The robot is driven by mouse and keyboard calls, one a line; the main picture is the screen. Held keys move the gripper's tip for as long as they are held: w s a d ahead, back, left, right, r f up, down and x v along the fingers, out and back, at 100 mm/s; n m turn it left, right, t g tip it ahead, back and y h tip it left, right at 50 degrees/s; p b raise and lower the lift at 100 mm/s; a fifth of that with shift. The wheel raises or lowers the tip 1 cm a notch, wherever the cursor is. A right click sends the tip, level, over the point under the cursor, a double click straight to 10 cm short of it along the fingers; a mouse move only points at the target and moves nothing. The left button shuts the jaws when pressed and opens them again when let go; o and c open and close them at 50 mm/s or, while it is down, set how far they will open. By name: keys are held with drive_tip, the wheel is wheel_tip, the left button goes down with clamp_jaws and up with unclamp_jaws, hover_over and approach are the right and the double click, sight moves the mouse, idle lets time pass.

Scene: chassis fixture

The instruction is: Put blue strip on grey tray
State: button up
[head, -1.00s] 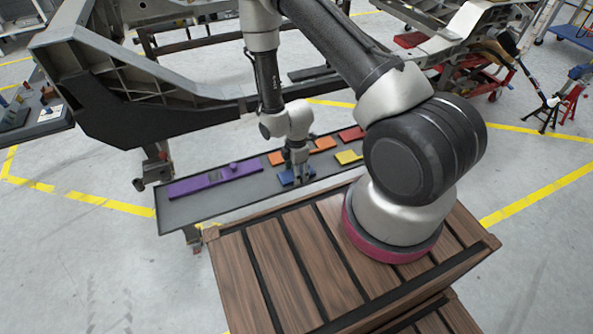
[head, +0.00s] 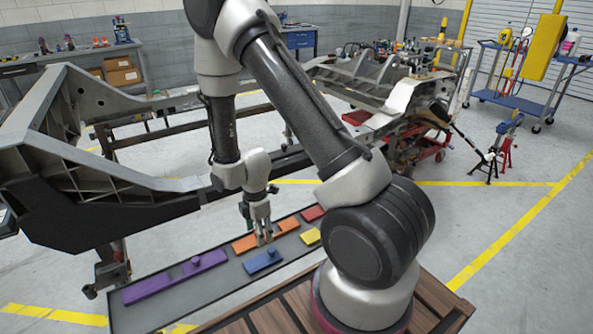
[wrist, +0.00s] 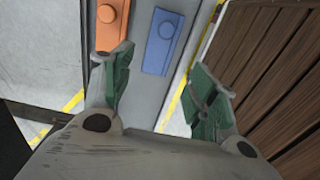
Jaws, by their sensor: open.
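The blue strip (head: 263,261) lies flat on the long grey tray (head: 215,284), near its middle, with a round knob on top. It also shows in the wrist view (wrist: 161,45), beyond my fingertips and apart from them. My gripper (head: 264,242) points down above the tray, just behind the blue strip in the head view. In the wrist view my gripper (wrist: 162,90) has its green finger pads spread wide with nothing between them.
On the tray, a purple strip (head: 172,280) lies left, orange strips (head: 246,243) behind the blue one, and yellow (head: 311,236) and red (head: 313,213) strips right. A dark chassis rail (head: 90,215) stands behind the tray. A wood-slatted surface (head: 290,312) is in front.

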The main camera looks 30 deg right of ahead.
drive_tip(key=s+d+r+m+t, duration=0.1)
drive_tip(key=d+r+m, duration=0.3)
drive_tip(key=r, duration=1)
drive_tip(key=s+d+r+m+t, duration=0.15)
drive_tip(key=r+m, duration=0.35)
drive_tip(key=r, duration=0.8)
drive_tip(key=s+d+r+m+t, duration=0.1)
drive_tip(key=s+d+r+m, duration=0.2)
drive_tip(key=s+r+m, duration=0.5)
drive_tip(key=s+r, duration=0.5)
drive_tip(key=s, duration=0.3)
drive_tip(key=shift+s+d+m+t, duration=0.2)
drive_tip(key=shift+s+m+t, duration=0.15)
drive_tip(key=shift+s+m, duration=0.05)
